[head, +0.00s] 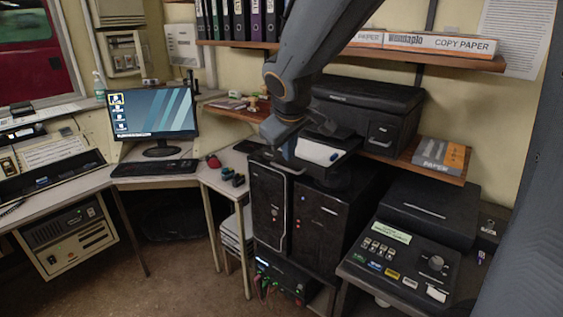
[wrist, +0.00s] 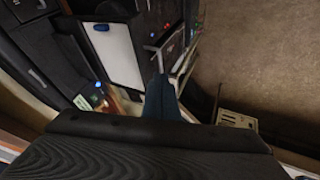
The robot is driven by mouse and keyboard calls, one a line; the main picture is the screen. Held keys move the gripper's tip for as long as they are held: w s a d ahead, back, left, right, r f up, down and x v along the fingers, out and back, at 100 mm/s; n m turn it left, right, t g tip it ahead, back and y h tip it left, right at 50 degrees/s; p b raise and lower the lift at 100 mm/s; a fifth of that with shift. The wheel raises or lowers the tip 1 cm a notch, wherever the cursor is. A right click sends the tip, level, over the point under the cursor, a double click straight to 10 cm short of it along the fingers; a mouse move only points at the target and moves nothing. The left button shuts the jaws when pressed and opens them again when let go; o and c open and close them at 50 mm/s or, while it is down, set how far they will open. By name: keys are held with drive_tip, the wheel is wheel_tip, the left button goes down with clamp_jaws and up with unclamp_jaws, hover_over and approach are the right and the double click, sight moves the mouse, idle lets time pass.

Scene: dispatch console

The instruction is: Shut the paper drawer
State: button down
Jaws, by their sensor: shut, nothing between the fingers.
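The paper drawer (head: 320,152) sticks out from the front of the black printer (head: 368,108) on the right-hand shelf. White paper lies in it, with a small blue spot near one edge. In the wrist view the paper drawer (wrist: 112,55) is at upper left, just beyond and left of my fingers. My gripper (head: 286,152) is by the drawer's left, outer end in the head view; its tips are hard to make out there. In the wrist view my gripper (wrist: 160,82) is shut and empty. Whether it touches the drawer is unclear.
Black computer towers (head: 292,220) stand below the drawer. A black control console (head: 400,245) is at lower right. A paper pack (head: 440,157) lies on the shelf right of the printer. A monitor (head: 152,113) stands on the left desk. Open floor (head: 170,270) shows at lower left.

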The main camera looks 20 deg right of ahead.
drive_tip(key=w+r, duration=0.1)
drive_tip(key=w, duration=0.1)
drive_tip(key=b, duration=0.1)
approach(284, 165)
drive_tip(key=shift+n+t, duration=0.3)
drive_tip(key=x, duration=0.4)
drive_tip(key=shift+s+f, duration=0.2)
drive_tip(key=shift+f, duration=0.15)
